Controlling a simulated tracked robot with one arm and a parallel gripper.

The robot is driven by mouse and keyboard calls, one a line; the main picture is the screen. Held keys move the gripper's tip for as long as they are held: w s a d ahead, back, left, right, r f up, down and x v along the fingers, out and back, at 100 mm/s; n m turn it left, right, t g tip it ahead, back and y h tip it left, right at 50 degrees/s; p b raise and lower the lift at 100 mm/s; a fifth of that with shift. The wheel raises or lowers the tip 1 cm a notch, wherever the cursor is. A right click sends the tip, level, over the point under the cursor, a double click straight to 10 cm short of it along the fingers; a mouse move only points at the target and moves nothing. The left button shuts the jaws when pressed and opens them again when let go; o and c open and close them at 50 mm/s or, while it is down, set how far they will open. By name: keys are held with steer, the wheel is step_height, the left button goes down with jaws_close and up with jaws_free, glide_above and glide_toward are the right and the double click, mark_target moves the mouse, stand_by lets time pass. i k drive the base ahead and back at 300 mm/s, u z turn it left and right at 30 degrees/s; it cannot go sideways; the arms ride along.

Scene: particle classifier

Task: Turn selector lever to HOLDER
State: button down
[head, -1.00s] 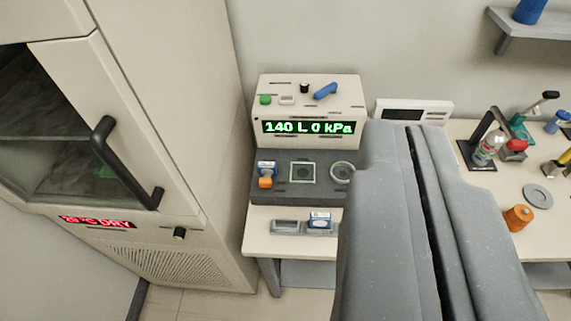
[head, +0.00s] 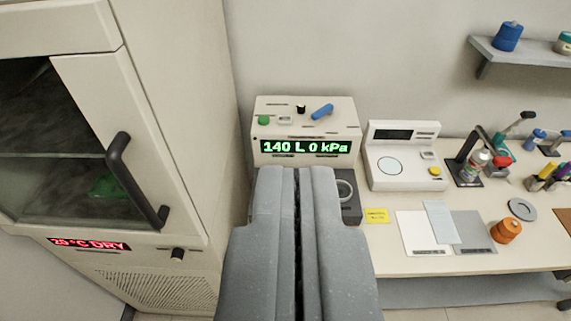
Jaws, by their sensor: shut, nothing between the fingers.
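The particle classifier (head: 274,109) is a cream box on the bench with a green display (head: 306,147) reading "140 L 0 kPa". On its top a blue lever (head: 322,111) lies slanted, its right end pointing up and back; I take it for the selector lever. No HOLDER label is readable. My gripper (head: 295,172) is shut and empty. It is in front of the box and below the display in the picture, apart from the lever. It hides most of the dark base and the items on it; only a ring (head: 345,189) shows at its right.
A green button (head: 264,120) and a black knob (head: 301,109) sit near the lever. A white scale (head: 404,158) stands to the right. A tall cabinet (head: 185,130) with a black handle (head: 138,180) is at the left. A shelf (head: 500,54) is at upper right.

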mark_target(327, 109)
steer(key=i, duration=1)
